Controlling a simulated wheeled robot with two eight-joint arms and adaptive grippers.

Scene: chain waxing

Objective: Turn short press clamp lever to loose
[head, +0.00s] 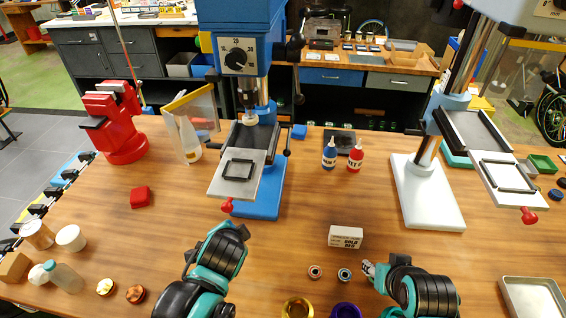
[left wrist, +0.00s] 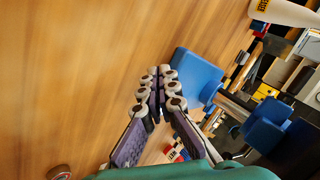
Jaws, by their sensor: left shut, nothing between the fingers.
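The blue press (head: 240,45) stands at the middle back on a blue base (head: 268,190). It carries a grey plate (head: 239,175) with a red knob (head: 227,205) at its front edge. A second press with a white base (head: 428,190) stands at the right, its plate also ending in a red knob (head: 529,216). I cannot tell which knob is the named lever. My left gripper (left wrist: 158,75) is shut and empty, beside a blue base (left wrist: 197,75) in the left wrist view. My right gripper (head: 370,268) is low at the right, its fingers barely visible.
A red vise (head: 114,120) stands at the left. A blue bottle (head: 329,155) and red bottle (head: 356,156) stand between the presses. A small white box (head: 345,237) lies in front of them. The wood left of the blue press is mostly clear around a red block (head: 140,197).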

